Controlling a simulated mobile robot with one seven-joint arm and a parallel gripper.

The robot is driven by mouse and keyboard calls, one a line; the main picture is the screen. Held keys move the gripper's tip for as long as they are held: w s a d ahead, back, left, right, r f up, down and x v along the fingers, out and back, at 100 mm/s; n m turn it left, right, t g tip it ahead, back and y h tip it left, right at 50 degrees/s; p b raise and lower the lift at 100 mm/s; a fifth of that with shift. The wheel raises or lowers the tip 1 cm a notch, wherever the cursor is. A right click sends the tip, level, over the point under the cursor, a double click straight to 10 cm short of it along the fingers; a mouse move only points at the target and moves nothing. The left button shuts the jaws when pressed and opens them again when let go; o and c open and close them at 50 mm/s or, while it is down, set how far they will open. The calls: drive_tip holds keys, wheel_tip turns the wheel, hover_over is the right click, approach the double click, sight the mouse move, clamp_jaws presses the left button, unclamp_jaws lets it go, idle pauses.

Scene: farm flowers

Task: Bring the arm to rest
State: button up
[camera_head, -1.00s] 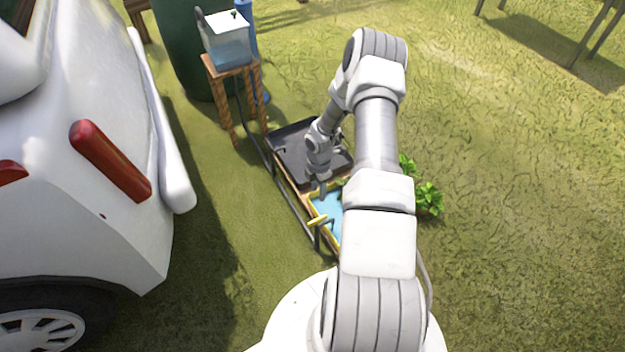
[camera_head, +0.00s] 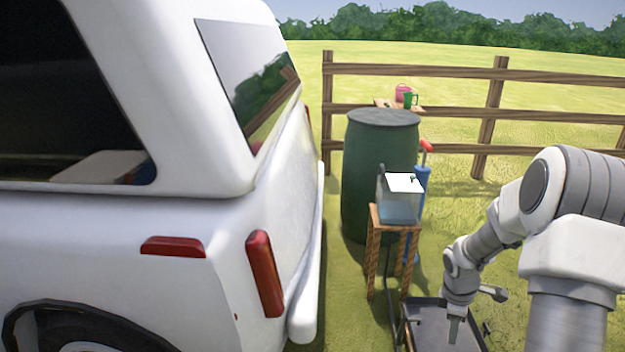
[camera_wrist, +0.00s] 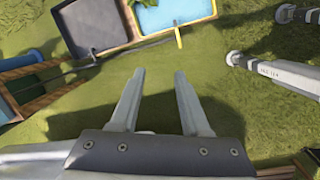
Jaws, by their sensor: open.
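My gripper shows in the wrist view (camera_wrist: 155,100) with its two fingers apart and nothing between them. Grass lies beyond the fingertips. In the head view my arm is at the lower right, bent downward, and its gripper end (camera_head: 454,328) hangs over the dark tray (camera_head: 432,318). The fingers are too small there to make out clearly.
A white vehicle (camera_head: 150,230) fills the left. A water tank (camera_head: 400,207) stands on a wooden stand (camera_head: 373,255) before a green barrel (camera_head: 380,170). A wooden fence (camera_head: 450,110) runs behind. The wrist view shows a blue tray with yellow rim (camera_wrist: 175,12).

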drive_tip(key=s+a+r+m+t, duration=0.1)
drive_tip(key=s+a+r+m, duration=0.3)
drive_tip(key=r, duration=0.6)
drive_tip(key=s+a+r+m+t, duration=0.15)
drive_tip(key=s+a+r, duration=0.3)
drive_tip(key=r, duration=0.65)
drive_tip(key=s+a+r+m+t+y, duration=0.1)
drive_tip(key=s+a+r+m, duration=0.35)
drive_tip(key=s, duration=0.25)
drive_tip(key=s+a+r+m+t+y, duration=0.1)
drive_tip(key=s+a+r+m, duration=0.2)
drive_tip(key=s+a, duration=0.35)
wheel_tip(320, 180, up, 22)
drive_tip(key=s+p, duration=0.1)
drive_tip(key=p, duration=2.1)
drive_tip(key=shift+s+f, duration=0.15)
